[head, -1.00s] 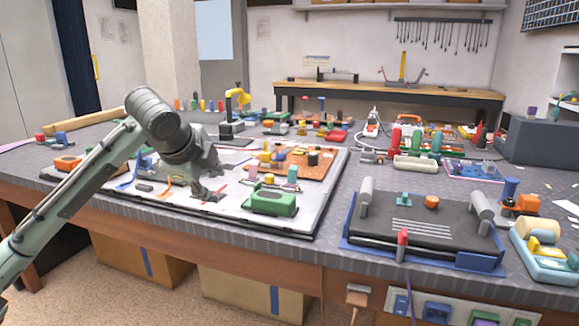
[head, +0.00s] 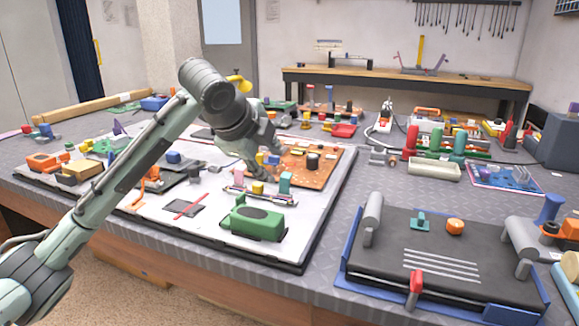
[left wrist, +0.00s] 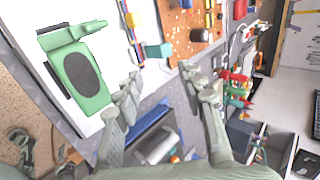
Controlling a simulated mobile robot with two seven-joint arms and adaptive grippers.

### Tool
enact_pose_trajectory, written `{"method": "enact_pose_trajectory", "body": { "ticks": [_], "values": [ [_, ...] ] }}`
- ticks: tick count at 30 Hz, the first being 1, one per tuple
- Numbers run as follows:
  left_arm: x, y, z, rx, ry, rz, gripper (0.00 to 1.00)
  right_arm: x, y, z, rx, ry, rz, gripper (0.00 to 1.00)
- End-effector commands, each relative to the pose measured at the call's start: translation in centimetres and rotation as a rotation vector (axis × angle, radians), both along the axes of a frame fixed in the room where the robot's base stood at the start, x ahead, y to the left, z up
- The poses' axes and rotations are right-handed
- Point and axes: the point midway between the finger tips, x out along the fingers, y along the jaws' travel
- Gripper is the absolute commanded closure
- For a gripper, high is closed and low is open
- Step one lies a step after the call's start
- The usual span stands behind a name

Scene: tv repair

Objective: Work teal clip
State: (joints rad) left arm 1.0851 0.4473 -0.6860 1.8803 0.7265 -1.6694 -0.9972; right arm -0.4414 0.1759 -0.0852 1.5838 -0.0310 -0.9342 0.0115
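A small teal clip (head: 285,182) stands upright at the right end of a thin strip on the white panel, between the green housing and the orange-brown board. It also shows in the left wrist view (left wrist: 158,51), just beyond my fingertips and roughly between them, apart from both. My left gripper (head: 262,165) hangs over the panel, above and slightly left of the clip. In the left wrist view its fingers (left wrist: 162,80) are spread apart and empty. A second teal piece (head: 419,223) sits on the black mat at the right. My right gripper is not clearly seen.
The green housing (head: 252,222) lies just in front of the clip. The orange-brown board (head: 317,177) with small parts lies behind it. The blue-edged black mat (head: 450,265) is at the right, with bare grey tabletop (head: 335,235) between it and the panel.

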Motion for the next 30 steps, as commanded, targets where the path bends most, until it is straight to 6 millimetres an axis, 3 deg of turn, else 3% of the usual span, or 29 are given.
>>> {"method": "enact_pose_trajectory", "body": {
  "ticks": [18,27,30],
  "values": [
    [4.9,-1.6,-5.4,0.001,0.002,0.001,0.6,-0.8,-0.2,-0.9,-0.006,0.012,0.008,0.6],
    [5.2,-1.7,-5.6,0.0,0.001,0.0,0.6,-0.7,-0.2,-1.0,-0.006,0.01,0.009,0.6],
    [5.2,-1.7,-5.6,0.0,0.001,0.0,0.7,-0.7,-0.2,-1.0,-0.006,0.01,0.009,0.6]
  ]
}}
